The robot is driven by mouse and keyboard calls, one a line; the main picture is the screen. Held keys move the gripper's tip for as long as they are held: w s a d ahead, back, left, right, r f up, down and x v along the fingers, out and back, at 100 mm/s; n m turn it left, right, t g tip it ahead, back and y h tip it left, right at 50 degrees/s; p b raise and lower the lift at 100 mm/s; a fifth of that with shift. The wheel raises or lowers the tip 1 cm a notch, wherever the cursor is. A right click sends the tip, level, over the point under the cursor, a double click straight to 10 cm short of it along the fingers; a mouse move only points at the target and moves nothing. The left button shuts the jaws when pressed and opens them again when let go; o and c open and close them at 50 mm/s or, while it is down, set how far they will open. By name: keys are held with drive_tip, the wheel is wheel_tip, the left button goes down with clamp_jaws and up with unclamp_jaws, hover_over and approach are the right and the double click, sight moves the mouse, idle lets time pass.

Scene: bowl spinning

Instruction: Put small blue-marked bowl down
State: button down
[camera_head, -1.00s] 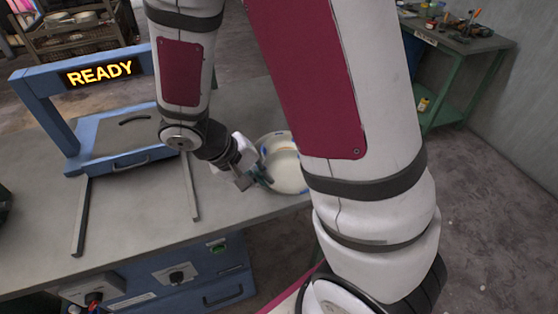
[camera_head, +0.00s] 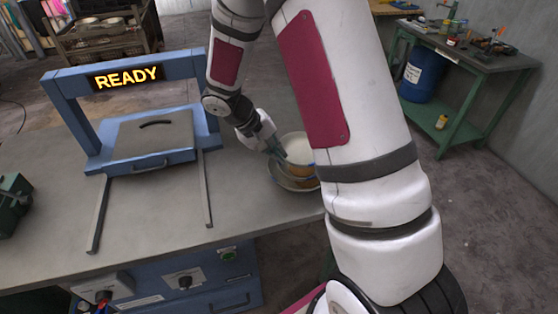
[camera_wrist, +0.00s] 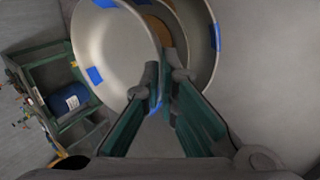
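The small blue-marked bowl (camera_head: 299,146) is pale inside, with blue patches at its rim; in the wrist view it (camera_wrist: 112,52) fills the upper left. My gripper (camera_head: 277,149) is at its left rim in the head view. In the wrist view, the green-padded fingers of my gripper (camera_wrist: 161,92) come together on its near rim. A wider blue-marked bowl (camera_head: 283,182) lies under it on the table; its rim (camera_wrist: 207,62) shows behind in the wrist view. A brown surface shows between them. My arm hides their right side, so contact between the bowls is unclear.
A blue frame (camera_head: 65,118) with a READY sign stands on the grey table (camera_head: 150,215), with a blue-grey flat unit (camera_head: 152,142) inside and two dark rails in front. A green workbench (camera_head: 470,60) stands at the right back.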

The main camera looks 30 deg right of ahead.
drive_tip(key=shift+f, duration=1.75)
drive_tip(key=shift+f, duration=0.1)
drive_tip(key=c, duration=1.8)
unclamp_jaws()
drive_tip(key=v, duration=1.2)
drive_tip(key=s+a+r+t+y, duration=0.2)
drive_tip(key=s+r, duration=0.9)
drive_tip(key=r, duration=0.1)
drive_tip(key=s+a+r+n+t+y, duration=0.1)
drive_tip(key=s+a+y, duration=0.1)
drive_tip(key=s, duration=0.5)
drive_tip(key=s+a+r+n+t+y, duration=0.1)
drive_tip(key=s+a+r+t+y, duration=0.1)
drive_tip(key=s, duration=0.5)
drive_tip(key=shift+a+r+n, duration=0.3)
drive_tip(key=shift+a+r, duration=0.05)
